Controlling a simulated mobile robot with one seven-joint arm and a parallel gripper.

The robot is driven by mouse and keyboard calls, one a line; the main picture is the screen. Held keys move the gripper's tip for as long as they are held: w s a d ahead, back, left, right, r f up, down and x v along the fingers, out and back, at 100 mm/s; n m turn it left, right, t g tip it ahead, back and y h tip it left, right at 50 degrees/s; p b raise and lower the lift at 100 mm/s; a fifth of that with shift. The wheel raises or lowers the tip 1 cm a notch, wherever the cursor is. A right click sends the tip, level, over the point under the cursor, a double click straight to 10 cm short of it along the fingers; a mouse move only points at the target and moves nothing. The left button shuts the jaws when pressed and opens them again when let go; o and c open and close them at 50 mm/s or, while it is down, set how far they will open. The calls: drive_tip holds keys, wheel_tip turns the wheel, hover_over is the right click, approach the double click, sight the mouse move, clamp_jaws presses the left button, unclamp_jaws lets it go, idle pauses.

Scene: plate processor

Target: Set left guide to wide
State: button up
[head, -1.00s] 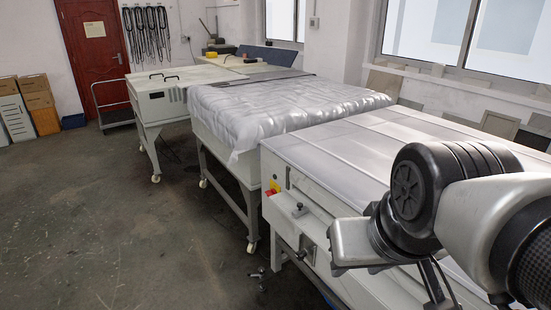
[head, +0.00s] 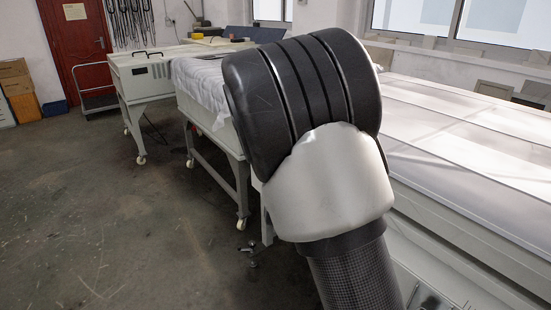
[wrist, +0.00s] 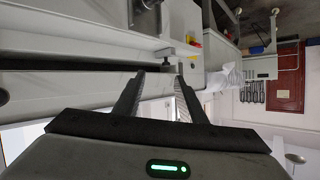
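In the wrist view my gripper (wrist: 158,76) is open, with its two dark fingers spread and nothing visible held between them. It points at the front edge of the white plate processor (wrist: 70,38). A small metal fitting with a knob (wrist: 178,50), which looks like the left guide, sits on that edge just beyond the fingertips. Whether the fingers touch it, and whether it is set wide or narrow, I cannot tell. In the head view the processor (head: 465,160) shows at right, but my arm hides the fitting and my gripper.
A red and yellow switch (wrist: 194,39) is on the processor's end, close beyond the fitting. A cloth-covered table (head: 203,85) stands behind my arm in the head view. Open concrete floor (head: 90,220) lies at left.

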drive_tip(key=w+a+f+n+t+h+b, duration=0.2)
drive_tip(key=w+f+t+b, duration=0.15)
drive_tip(key=f, duration=0.25)
drive_tip(key=shift+t, duration=0.35)
drive_tip(key=b+x, duration=0.2)
drive_tip(key=x, duration=1.5)
drive_tip(key=shift+a, duration=0.1)
clamp_jaws()
